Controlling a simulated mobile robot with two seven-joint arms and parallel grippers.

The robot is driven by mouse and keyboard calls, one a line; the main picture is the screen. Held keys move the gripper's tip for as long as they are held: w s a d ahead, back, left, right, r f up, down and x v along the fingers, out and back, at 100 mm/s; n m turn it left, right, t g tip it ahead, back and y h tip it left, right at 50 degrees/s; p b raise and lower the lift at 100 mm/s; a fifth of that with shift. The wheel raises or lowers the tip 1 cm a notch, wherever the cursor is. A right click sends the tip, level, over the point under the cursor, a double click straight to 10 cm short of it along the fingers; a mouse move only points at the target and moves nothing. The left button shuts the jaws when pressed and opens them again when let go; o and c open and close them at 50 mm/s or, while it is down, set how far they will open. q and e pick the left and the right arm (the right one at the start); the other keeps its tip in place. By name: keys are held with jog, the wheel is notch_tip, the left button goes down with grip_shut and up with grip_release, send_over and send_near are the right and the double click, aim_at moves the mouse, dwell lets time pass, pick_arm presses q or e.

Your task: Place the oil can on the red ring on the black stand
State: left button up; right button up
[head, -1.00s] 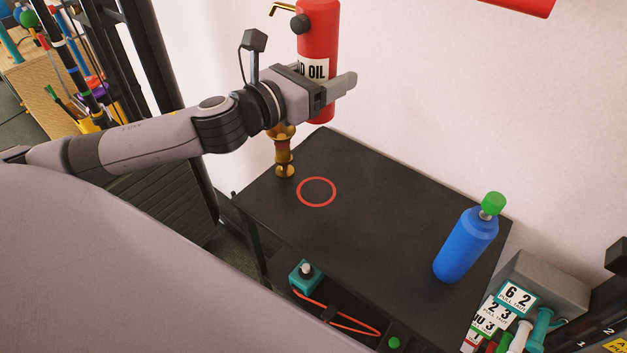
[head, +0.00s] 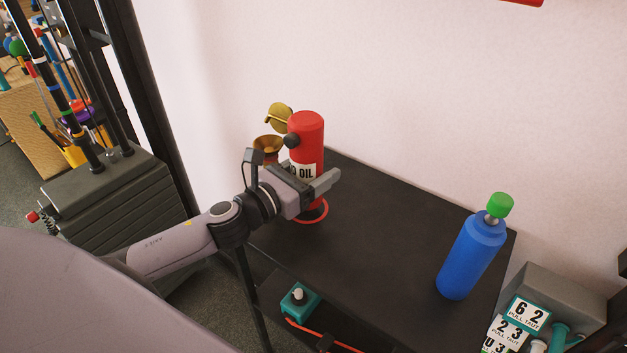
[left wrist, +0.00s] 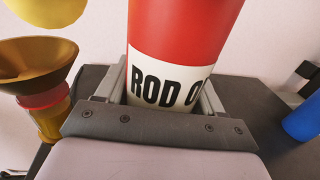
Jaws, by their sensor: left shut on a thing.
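The oil can (head: 306,135) is a red cylinder with a white label and a dark knob. It stands upright at the left part of the black stand (head: 385,220). My left gripper (head: 318,182) is shut around its lower body, at the label; the can also fills the middle of the left wrist view (left wrist: 180,45). The red ring (head: 318,218) shows at the foot of the can, partly hidden by the gripper and can. Whether the base touches the stand cannot be seen clearly. My right gripper is not in view.
A brass funnel-shaped thing (head: 268,144) and a round yellow piece (head: 279,118) are close to the can's left. A blue bottle with a green cap (head: 472,255) stands at the stand's right. The stand's middle is clear. A white wall (head: 420,90) rises behind.

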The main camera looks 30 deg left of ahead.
pick_arm(q)
jog(key=shift+f, duration=0.7)
jog(key=shift+f, duration=0.15)
jog(key=o, duration=1.5)
jog(key=shift+f, duration=0.15)
jog(key=shift+r, duration=0.2)
jog(key=b+v, duration=0.2)
jog(key=v, duration=0.9)
jog(key=shift+f, duration=0.1)
jog(key=shift+s+a+b, duration=0.15)
jog(key=shift+s+b, duration=0.15)
jog(key=shift+s, duration=0.2)
